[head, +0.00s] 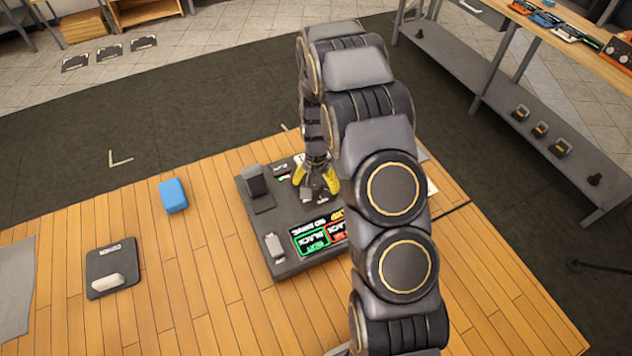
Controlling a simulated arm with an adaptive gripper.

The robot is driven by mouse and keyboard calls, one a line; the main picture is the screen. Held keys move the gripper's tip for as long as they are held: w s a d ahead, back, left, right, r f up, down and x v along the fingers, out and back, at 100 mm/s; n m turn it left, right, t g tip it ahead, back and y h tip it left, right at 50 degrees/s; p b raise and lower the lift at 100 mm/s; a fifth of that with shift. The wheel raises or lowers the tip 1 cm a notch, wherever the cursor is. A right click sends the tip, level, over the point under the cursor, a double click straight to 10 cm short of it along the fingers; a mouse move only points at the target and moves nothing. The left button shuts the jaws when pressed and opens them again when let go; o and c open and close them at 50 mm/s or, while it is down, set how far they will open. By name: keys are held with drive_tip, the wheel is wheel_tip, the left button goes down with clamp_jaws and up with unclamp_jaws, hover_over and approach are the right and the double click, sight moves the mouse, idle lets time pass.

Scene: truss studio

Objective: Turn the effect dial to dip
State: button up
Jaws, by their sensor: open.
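A dark console (293,262) lies on the wooden table. It carries a small screen (312,236) with green and red boxes and upside-down text, its right side hidden by my arm. My gripper (316,187) has yellow fingers, spread apart and pointing down over the upper middle of the console. Small grey parts show between and below the fingertips; I cannot tell whether one is the effect dial, nor its setting. Whether the fingers touch anything is unclear.
On the console, a dark upright block (256,181) stands left of my gripper and a grey lever (274,246) sits at lower left. A blue block (173,195) and a dark pad (97,263) with a white piece lie further left. Bare wood lies between.

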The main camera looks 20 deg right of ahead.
sight(316, 183)
drive_tip(key=c, duration=1.1)
drive_tip(key=shift+n, duration=0.5)
drive_tip(key=o, duration=1.1)
drive_tip(key=shift+r, duration=0.1)
wheel_tip(316, 183, up, 12)
